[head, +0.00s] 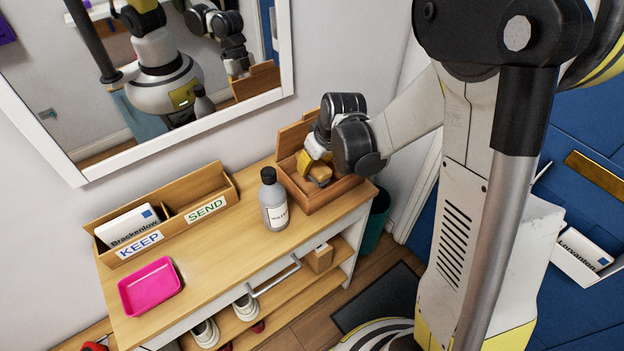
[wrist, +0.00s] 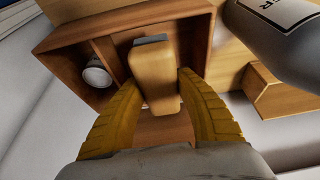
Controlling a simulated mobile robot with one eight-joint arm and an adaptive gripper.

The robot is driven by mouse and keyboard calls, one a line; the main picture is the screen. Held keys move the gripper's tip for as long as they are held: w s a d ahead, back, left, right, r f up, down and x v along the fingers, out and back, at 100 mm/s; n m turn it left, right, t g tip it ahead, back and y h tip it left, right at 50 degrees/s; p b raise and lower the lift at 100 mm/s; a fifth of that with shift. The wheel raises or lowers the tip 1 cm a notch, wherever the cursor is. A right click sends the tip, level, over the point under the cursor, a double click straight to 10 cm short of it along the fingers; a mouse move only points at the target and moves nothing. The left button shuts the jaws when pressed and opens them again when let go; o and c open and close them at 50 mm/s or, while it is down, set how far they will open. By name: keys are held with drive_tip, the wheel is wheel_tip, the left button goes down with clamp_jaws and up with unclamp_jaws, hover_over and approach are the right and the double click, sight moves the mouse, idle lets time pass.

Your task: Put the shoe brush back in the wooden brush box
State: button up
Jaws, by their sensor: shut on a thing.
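The shoe brush (wrist: 155,72) has a pale wooden body with a grey end, and shows between the yellow fingers of my gripper (wrist: 158,78) in the wrist view. My gripper (head: 313,165) is shut on it. In the head view the brush (head: 320,173) is at the opening of the wooden brush box (head: 325,196), within its outline. I cannot tell whether it touches the box floor. The box has a raised lid at the back. In the wrist view the box (wrist: 190,22) shows inner dividers and a round tin (wrist: 97,73) in the left compartment.
A grey bottle (head: 273,200) stands close to the box's left side. A letter tray (head: 215,207) labelled KEEP and SEND and a pink dish (head: 150,286) are further left on the bench. A mirror (head: 180,130) is on the wall behind.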

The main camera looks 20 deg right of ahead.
sight(312, 184)
wheel_tip(312, 184, down, 5)
drive_tip(key=shift+f+b, duration=0.1)
drive_tip(key=shift+b, duration=1.05)
drive_tip(key=shift+w+f, duration=0.2)
drive_tip(key=shift+r, duration=0.2)
drive_tip(key=shift+f+b, duration=0.2)
drive_tip(key=shift+b, duration=0.1)
drive_tip(key=o, duration=1.1)
drive_tip(key=shift+c, duration=0.2)
drive_tip(key=shift+r, duration=0.1)
